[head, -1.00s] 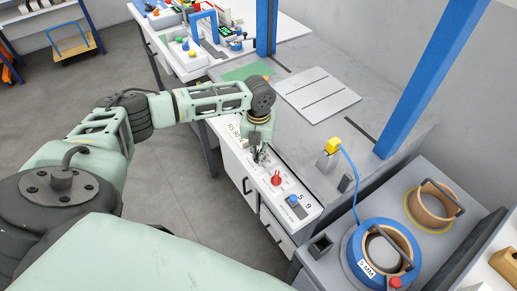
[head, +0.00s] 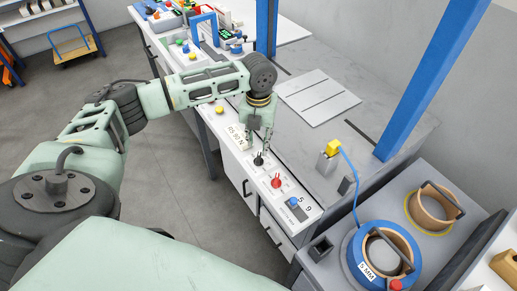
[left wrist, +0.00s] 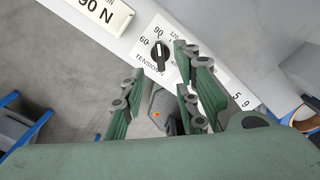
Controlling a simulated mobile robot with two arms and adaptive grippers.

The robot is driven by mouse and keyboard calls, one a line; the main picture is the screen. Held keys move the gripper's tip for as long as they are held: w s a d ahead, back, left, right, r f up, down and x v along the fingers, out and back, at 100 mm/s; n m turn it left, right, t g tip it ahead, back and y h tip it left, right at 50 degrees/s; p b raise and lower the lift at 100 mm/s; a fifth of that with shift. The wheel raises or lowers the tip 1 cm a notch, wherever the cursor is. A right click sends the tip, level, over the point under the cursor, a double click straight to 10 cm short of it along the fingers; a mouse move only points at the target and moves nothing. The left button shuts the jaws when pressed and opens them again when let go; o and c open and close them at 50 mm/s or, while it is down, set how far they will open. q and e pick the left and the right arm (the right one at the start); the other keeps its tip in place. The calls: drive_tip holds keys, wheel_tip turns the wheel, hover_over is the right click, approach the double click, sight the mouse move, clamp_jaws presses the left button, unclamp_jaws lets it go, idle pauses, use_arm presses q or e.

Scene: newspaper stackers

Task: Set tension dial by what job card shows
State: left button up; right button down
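The tension dial (head: 258,158) is a black knob on the white front panel; it also shows in the left wrist view (left wrist: 160,56), with 60, 90 and 120 printed round it. Its pointer appears to face the 90 mark. The job card (head: 237,131) beside it reads 85-90 N in the head view; its 90 N end shows in the left wrist view (left wrist: 104,14). My left gripper (head: 259,141) hangs just above the dial, its fingers apart with nothing between them. My right gripper is not in view.
A red knob (head: 277,181) and a blue switch (head: 293,202) sit further along the panel, near the digits 5 and 9. A yellow-topped block (head: 332,150) with a blue cable and a blue ring (head: 357,252) stand to the right. The grey bench top is mostly clear.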

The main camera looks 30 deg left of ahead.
use_arm(q)
wheel_tip(320, 180, up, 5)
drive_tip(key=shift+r, duration=0.1)
idle(0.7)
